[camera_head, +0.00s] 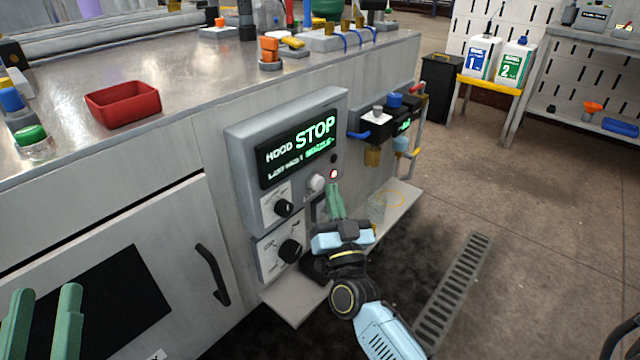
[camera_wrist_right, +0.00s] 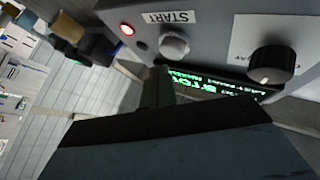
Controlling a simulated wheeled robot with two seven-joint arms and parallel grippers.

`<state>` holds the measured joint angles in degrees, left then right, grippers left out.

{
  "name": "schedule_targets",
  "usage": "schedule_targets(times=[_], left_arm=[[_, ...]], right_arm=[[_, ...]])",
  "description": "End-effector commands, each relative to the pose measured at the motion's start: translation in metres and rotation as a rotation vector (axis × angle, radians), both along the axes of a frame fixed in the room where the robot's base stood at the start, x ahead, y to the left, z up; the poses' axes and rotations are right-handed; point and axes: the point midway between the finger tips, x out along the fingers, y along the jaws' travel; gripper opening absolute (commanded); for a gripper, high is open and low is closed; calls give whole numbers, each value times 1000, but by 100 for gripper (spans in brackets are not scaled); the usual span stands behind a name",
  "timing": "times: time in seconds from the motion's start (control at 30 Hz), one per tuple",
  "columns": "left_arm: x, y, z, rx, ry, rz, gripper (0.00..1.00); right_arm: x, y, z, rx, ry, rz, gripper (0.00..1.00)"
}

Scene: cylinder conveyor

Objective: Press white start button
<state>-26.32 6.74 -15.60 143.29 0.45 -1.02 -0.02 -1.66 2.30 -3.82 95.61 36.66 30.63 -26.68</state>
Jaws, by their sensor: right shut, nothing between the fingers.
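The white start button (camera_head: 316,183) is a round knob on the grey control panel, below the display. In the right wrist view the button (camera_wrist_right: 174,44) sits beside a START label. My right gripper (camera_head: 334,188) has its green fingers together and empty, just right of the button in the head view. In the right wrist view its fingertips (camera_wrist_right: 160,76) lie just below the button; I cannot tell whether they touch it. My left gripper (camera_head: 47,291) shows at the lower left edge, its two green fingers apart with nothing between them, far from the panel.
The display (camera_head: 300,150) reads HOOD STOP. A red lamp (camera_head: 334,174) glows right of the button. Black dials (camera_head: 290,251) sit lower on the panel. A fixture with a blue-handled valve (camera_head: 385,120) juts out at the right. A red tray (camera_head: 122,103) stands on the bench.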

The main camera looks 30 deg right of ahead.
Motion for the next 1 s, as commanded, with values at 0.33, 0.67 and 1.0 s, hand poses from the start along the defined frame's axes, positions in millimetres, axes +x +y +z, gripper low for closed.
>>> schedule_targets(times=[0.33,0.67,1.0], left_arm=[[0,0,0,0,0,0,36],[0,0,0,0,0,0,36],[0,0,1,0,0,0,36]], right_arm=[[0,0,0,0,0,0,0],[1,0,0,0,0,0,0],[8,3,0,-1,0,0,0]])
